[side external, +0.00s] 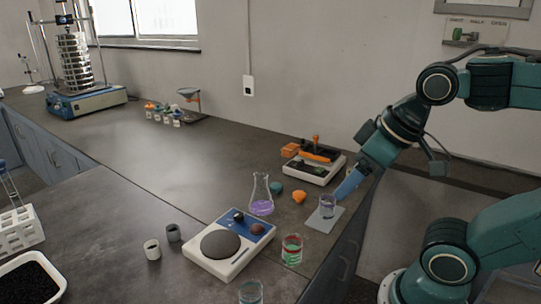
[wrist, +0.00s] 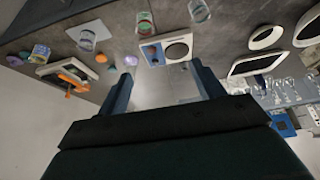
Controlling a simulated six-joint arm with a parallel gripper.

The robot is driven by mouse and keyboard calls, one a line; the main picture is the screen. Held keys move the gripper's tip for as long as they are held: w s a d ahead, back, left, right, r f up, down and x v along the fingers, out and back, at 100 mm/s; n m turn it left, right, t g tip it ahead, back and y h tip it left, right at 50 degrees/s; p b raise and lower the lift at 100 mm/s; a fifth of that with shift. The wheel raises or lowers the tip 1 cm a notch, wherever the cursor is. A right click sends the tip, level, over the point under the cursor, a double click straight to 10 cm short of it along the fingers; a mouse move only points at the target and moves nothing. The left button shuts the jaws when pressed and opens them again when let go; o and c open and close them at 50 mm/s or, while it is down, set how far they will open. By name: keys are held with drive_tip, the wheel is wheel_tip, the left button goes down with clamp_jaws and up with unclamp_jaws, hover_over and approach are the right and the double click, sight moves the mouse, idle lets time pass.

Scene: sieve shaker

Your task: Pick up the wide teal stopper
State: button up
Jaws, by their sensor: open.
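The wide teal stopper (side external: 276,188) lies on the dark bench in the side view, just right of the conical flask with purple liquid (side external: 261,203). An orange stopper (side external: 299,197) lies to its right. In the wrist view the teal stopper is small and hard to make out near the orange one (wrist: 101,58). My gripper (side external: 341,194) is to the right of both stoppers, with its blue fingers pointing down and left. The wrist view shows its two fingers (wrist: 161,68) spread apart with nothing held between them.
A beaker (side external: 327,211) on a grey pad (side external: 320,222) stands near my fingers. An orange-topped device (side external: 313,166) stands behind. A hotplate (side external: 229,246), a beaker with red and green contents (side external: 292,250) and two small cups (side external: 152,250) are in front. The bench's left middle is clear.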

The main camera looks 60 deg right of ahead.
drive_tip(key=w+d+m+g, duration=0.1)
drive_tip(key=w+d, duration=0.3)
drive_tip(key=w, duration=0.3)
drive_tip(key=w+d+r, duration=0.1)
drive_tip(key=w+d, duration=0.2)
drive_tip(key=w, duration=0.4)
drive_tip(key=w+d+m+g, duration=0.1)
drive_tip(key=w+d, duration=0.3)
drive_tip(key=w, duration=0.3)
drive_tip(key=w+d+f+m+g, duration=0.1)
drive_tip(key=w+d+f, duration=0.5)
drive_tip(key=d+f, duration=0.2)
drive_tip(key=w+d+f+m+g, duration=0.1)
drive_tip(key=w+d+f, duration=0.5)
drive_tip(key=d+f, duration=0.3)
drive_tip(key=shift+w+d+f+h, duration=0.2)
drive_tip(key=shift+d+h, duration=0.1)
drive_tip(key=shift+d, duration=0.5)
hover_over(276, 185)
drive_tip(key=s, duration=0.1)
drive_tip(key=shift+s+f, duration=0.15)
drive_tip(key=shift+f, duration=4.05)
drive_tip(key=shift+w+f, duration=0.25)
drive_tip(key=shift+f, duration=1.05)
drive_tip(key=shift+w+f, duration=0.25)
drive_tip(key=shift+f, duration=1)
